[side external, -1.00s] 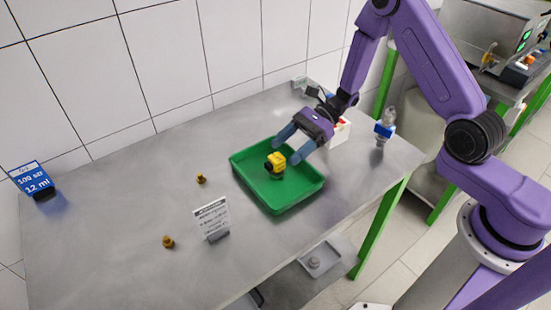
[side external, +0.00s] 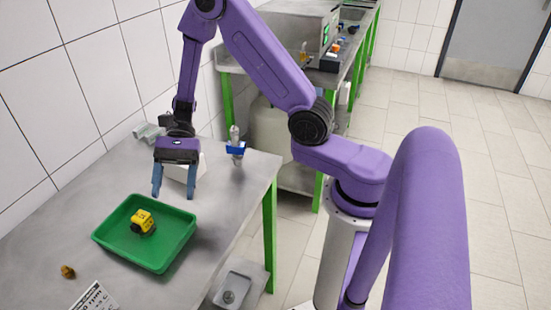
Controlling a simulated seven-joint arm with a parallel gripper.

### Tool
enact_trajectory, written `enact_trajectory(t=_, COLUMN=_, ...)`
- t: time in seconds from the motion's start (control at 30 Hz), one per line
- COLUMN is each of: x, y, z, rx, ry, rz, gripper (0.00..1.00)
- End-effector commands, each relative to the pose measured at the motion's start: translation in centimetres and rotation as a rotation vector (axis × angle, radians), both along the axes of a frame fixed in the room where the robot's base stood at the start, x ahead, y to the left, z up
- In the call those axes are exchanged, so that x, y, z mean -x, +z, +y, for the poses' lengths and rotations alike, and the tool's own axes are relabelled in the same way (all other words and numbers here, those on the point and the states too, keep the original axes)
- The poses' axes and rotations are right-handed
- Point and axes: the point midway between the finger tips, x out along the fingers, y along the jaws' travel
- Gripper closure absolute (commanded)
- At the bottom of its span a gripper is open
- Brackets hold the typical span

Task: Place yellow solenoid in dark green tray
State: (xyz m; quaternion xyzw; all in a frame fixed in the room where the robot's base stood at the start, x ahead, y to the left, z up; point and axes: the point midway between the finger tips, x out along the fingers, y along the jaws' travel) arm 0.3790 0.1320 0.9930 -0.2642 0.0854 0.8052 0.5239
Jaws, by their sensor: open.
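The yellow solenoid (side external: 142,221), with a dark end, lies inside the dark green tray (side external: 178,243) on the metal table, near the tray's middle. My gripper (side external: 173,197) is open and empty, its two blue-grey fingers pointing down. It is above and behind the tray's far edge, apart from the solenoid.
A small brass part (side external: 68,271) lies left of the tray, and a printed label card (side external: 95,298) stands at the bottom edge. A white box (side external: 189,172) is behind my gripper. A blue-and-clear bottle-like item (side external: 235,147) stands near the table's right edge.

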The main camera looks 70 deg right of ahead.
Motion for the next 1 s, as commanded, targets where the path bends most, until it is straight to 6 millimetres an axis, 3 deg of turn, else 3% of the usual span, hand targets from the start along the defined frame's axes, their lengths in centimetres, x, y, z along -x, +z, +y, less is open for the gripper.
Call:
enact_trajectory(t=0.23, x=6.9, y=2.3, z=0.1, rx=0.093, ry=0.443, rz=-0.211, gripper=0.34)
enact_trajectory(t=0.5, x=13.1, y=4.0, z=-1.9, rx=0.158, ry=0.901, rz=-0.468, gripper=0.34)
enact_trajectory(t=0.7, x=16.6, y=5.2, z=-4.0, rx=0.183, ry=1.225, rz=-0.682, gripper=0.34)
enact_trajectory(t=1.0, x=20.2, y=6.8, z=-6.9, rx=0.182, ry=1.666, rz=-1.036, gripper=0.34)
